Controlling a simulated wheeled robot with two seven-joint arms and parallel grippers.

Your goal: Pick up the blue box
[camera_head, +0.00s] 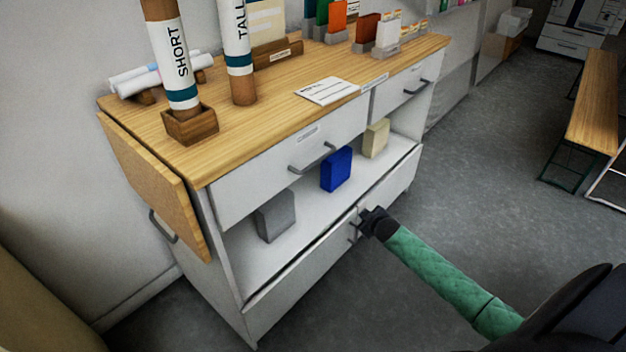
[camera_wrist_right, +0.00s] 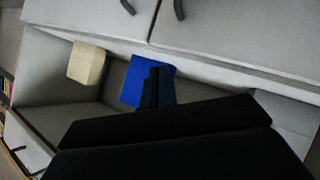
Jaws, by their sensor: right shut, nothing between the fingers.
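The blue box (camera_head: 336,169) stands upright on the open shelf of the white cabinet, between a grey box and a cream box. It also shows in the right wrist view (camera_wrist_right: 130,84), partly covered by my gripper fingers. My right gripper (camera_head: 368,217) is in front of the cabinet, lower and to the right of the blue box in the head view. Its fingers (camera_wrist_right: 158,88) are shut and empty, apart from the box as far as the head view shows. My left gripper is in neither view.
A grey box (camera_head: 276,216) stands left on the shelf and a cream box (camera_head: 375,138) right. Drawers with handles (camera_head: 312,158) overhang the shelf. Cardboard tubes (camera_head: 175,60) and cards stand on the wooden top (camera_head: 260,125). A bench (camera_head: 595,105) is at right; the floor between is clear.

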